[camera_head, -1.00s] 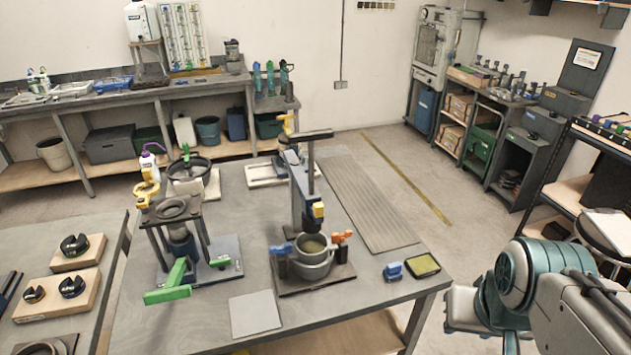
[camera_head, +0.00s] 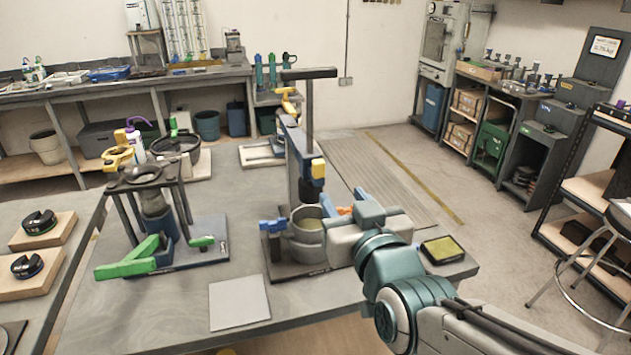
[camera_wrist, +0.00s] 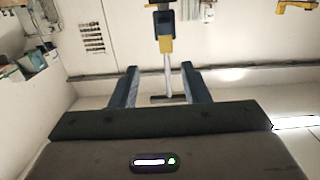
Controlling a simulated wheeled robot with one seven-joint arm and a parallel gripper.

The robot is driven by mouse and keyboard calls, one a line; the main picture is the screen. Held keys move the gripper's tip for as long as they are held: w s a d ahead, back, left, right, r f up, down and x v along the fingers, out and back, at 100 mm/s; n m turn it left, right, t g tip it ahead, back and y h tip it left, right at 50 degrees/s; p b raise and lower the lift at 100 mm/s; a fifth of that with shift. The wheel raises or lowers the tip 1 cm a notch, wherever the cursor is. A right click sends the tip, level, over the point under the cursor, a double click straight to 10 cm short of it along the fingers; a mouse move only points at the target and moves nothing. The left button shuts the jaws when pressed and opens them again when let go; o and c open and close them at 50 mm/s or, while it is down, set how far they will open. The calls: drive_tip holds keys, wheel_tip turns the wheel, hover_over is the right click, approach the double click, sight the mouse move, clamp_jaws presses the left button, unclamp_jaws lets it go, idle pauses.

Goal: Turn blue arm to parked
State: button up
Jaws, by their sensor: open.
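The blue arm (camera_head: 272,225) is a short blue lever on the left side of a grey pot (camera_head: 306,243), which stands on a dark base under a press-like stand (camera_head: 303,165). It points left. An orange lever (camera_head: 345,210) on the pot's right side is partly hidden by my gripper (camera_head: 342,214). My gripper is just right of the pot, across the pot from the blue arm and apart from it. In the wrist view, its two dark blue fingers (camera_wrist: 160,85) are spread with nothing held between them. The blue arm cannot be made out there.
A green-handled fixture (camera_head: 155,245) stands on the table to the left. A light square plate (camera_head: 239,302) lies in front. The tall stand rises behind the pot.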

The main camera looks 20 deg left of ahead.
sight(320, 168)
drive_tip(key=shift+y, duration=0.3)
drive_tip(key=p+x, duration=0.1)
drive_tip(key=x, duration=0.3)
drive_tip(key=p+x, duration=0.1)
drive_tip(key=x, duration=0.4)
drive_tip(key=p+x, duration=0.1)
drive_tip(key=x, duration=0.4)
drive_tip(key=shift+s+a+r+p, duration=0.2)
drive_tip(key=shift+r+p, duration=0.05)
drive_tip(key=shift+p, duration=0.15)
clamp_jaws()
